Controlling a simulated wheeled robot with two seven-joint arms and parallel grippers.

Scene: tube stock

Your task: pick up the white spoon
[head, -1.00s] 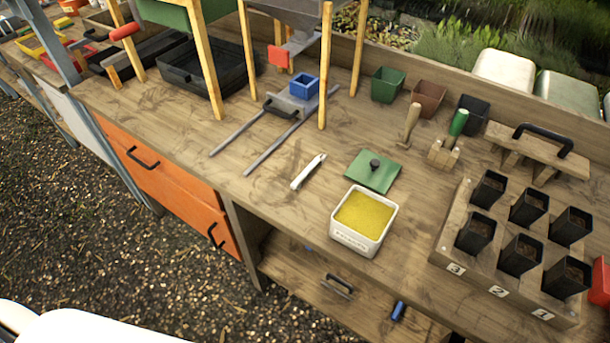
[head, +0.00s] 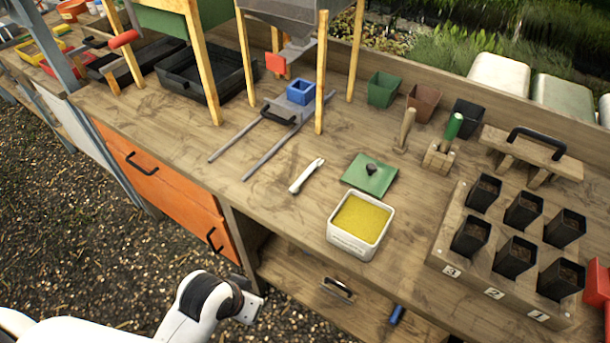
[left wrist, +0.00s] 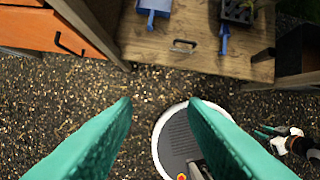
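The white spoon (head: 306,176) lies on the wooden bench, left of the green lid (head: 370,175) and above-left of the white tub of yellow material (head: 360,222). In the left wrist view my left gripper (left wrist: 160,103) has its two green fingers wide apart with nothing between them, above the gravel in front of the bench. The spoon is not in that view. In the head view a white arm link of mine shows at the bottom, well short of the spoon. My right gripper (left wrist: 268,132) shows small at the right of the left wrist view, its green fingers apart and empty.
Two metal rails (head: 272,145) with a blue cup (head: 300,92) lie beyond the spoon. A wooden rack (head: 450,245) of black pots stands at the right. An open shelf with a black handle (head: 337,289) is below the bench top. The bench around the spoon is clear.

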